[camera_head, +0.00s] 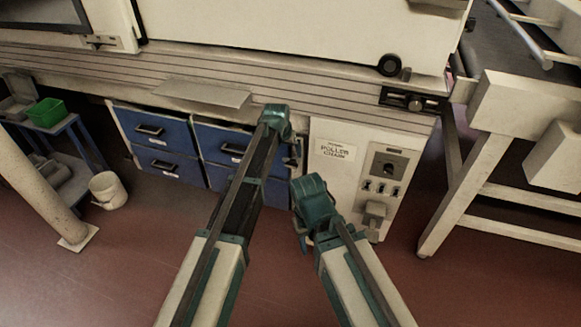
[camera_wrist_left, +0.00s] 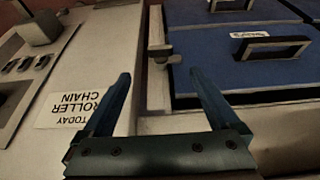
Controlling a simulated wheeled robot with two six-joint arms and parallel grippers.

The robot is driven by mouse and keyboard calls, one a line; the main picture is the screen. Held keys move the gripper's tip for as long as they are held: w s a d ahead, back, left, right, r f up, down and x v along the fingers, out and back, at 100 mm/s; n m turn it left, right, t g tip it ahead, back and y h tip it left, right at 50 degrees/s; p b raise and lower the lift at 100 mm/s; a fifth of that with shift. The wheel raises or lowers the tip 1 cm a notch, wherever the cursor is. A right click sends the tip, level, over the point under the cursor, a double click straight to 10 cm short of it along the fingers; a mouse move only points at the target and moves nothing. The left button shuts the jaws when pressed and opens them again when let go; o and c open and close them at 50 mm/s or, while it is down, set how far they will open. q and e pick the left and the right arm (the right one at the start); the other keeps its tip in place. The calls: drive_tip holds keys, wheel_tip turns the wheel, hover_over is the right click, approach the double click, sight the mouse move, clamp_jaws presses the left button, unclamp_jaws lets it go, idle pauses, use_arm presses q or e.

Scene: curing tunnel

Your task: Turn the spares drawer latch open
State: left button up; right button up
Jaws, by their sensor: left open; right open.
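The blue drawer (camera_wrist_left: 220,70) with a dark handle and a small white label fills the right of the left wrist view; the label is too small to read surely. It appears to be the upper right drawer (camera_head: 212,138) in the head view. A small metal latch (camera_wrist_left: 160,53) sits on the pale post beside the drawer, its arm pointing toward the drawer edge. My left gripper (camera_wrist_left: 160,76) is open and empty, its fingers either side of the latch's line but apparently short of it. It hides the latch in the head view (camera_head: 277,122). My right gripper (camera_head: 312,200) is lower, in front of the cabinet.
A white panel with a roller chain sign (camera_head: 338,153) and a switch box (camera_head: 387,165) stands right of the drawers. A metal shelf (camera_head: 202,94) juts out above them. A bucket (camera_head: 107,190) stands at left. The red floor (camera_head: 130,265) is mostly clear.

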sight(292, 165)
use_arm(q)
drive_tip(key=b+x, duration=0.9)
drive_tip(key=x, duration=0.2)
drive_tip(key=shift+r, duration=0.1)
drive_tip(key=shift+c, duration=0.3)
drive_tip(key=c, duration=1.3)
drive_tip(key=shift+s+d+t+y, duration=0.1)
drive_tip(key=shift+d+t+y, duration=0.2)
drive_tip(key=shift+y, duration=0.4)
drive_tip(key=shift+d+m+t+y+b, duration=0.15)
drive_tip(key=shift+m+t+y+b, duration=0.25)
drive_tip(key=shift+y+b, duration=0.6)
drive_tip(key=o, duration=1.4)
drive_tip(key=shift+c, duration=0.2)
